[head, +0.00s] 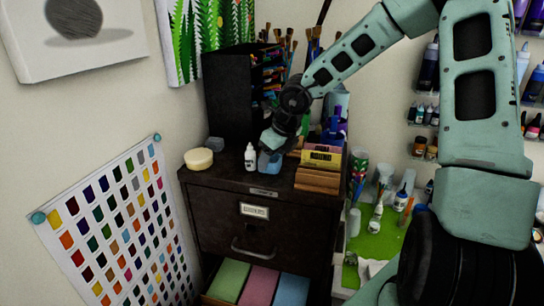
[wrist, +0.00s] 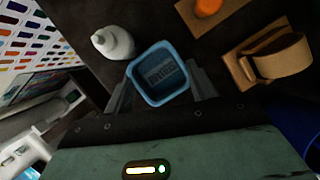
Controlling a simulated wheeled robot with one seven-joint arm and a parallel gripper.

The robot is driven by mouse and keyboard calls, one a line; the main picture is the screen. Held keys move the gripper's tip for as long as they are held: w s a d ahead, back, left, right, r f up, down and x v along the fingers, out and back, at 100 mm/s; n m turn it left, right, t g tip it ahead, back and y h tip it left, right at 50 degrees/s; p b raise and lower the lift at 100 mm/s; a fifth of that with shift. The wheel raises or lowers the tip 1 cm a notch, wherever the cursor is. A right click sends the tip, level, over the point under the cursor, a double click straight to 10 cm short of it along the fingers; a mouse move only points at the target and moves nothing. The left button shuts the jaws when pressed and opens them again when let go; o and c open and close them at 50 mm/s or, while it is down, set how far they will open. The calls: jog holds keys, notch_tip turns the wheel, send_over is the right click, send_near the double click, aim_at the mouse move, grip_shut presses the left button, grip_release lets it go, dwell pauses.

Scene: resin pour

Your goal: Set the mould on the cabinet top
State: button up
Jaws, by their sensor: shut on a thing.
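The mould is a small light-blue open square cup (head: 268,165), near the front of the dark cabinet top (head: 222,174). In the wrist view I look down into the mould (wrist: 162,72), which has grey lettering on its inside. My gripper (head: 270,153) is shut on it, and in the wrist view the two fingers of my gripper (wrist: 161,88) press its opposite sides. The mould looks upright and is at or just above the cabinet top; I cannot tell whether its base touches. My gripper hides part of it in the head view.
A white bottle (head: 250,157) stands close left of the mould. A yellow box (head: 321,158) and brown blocks (head: 317,180) are at right. A black organiser (head: 228,98) stands behind. A lower drawer (head: 258,285) is open.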

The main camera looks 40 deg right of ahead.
jog(key=o, duration=1.1)
jog(key=shift+f, duration=0.1)
jog(key=shift+c, duration=0.2)
